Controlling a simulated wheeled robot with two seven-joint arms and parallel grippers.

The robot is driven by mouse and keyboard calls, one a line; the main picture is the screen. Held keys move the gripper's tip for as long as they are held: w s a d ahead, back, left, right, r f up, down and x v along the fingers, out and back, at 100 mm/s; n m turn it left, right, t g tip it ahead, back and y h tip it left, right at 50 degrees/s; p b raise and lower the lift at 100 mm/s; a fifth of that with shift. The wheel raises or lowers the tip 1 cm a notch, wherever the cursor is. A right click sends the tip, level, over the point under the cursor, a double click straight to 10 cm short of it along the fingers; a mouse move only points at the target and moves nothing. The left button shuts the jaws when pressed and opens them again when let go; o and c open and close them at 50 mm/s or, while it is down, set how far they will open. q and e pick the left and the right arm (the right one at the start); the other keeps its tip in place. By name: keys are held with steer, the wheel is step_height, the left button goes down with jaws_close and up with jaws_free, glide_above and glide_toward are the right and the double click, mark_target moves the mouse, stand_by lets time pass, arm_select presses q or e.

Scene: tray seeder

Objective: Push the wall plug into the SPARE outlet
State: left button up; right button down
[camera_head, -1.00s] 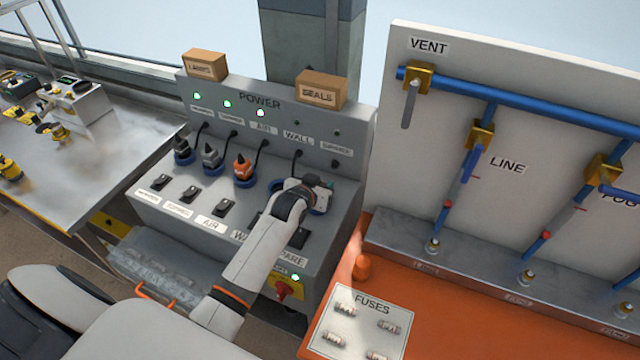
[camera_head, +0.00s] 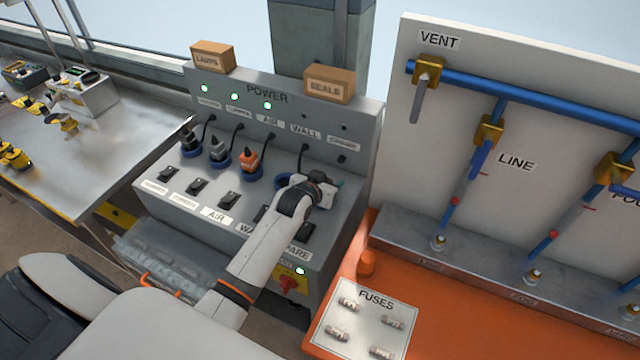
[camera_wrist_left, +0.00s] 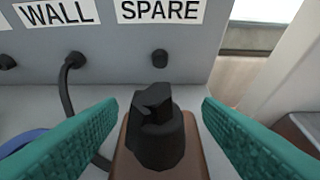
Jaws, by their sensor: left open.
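My left gripper (camera_head: 336,184) is over the right end of the grey power box (camera_head: 362,120), in the SPARE column. In the left wrist view its teal fingers (camera_wrist_left: 160,128) are open, one on each side of the wall plug. The plug (camera_wrist_left: 158,140) has a black top and a brown body, stands upright below the SPARE label (camera_wrist_left: 160,10), and shows gaps to both fingers. The SPARE outlet is hidden, so I cannot tell how deep the plug sits. A black cable (camera_wrist_left: 68,85) hangs from under the WALL label (camera_wrist_left: 58,14). My right gripper is not in view.
The blue-ringed WALL outlet (camera_head: 283,180) is left of my gripper. Black, grey and orange (camera_head: 249,160) plugs stand further left. Rocker switches line the front. The SEALS box (camera_head: 329,84) sits on top. The pipe board (camera_head: 540,60) rises at the right.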

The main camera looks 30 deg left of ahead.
arm_select(q)
steer(key=v, duration=1.1)
steer(key=shift+s+b, duration=0.35)
steer(key=shift+b, duration=0.1)
steer(key=shift+r, duration=0.1)
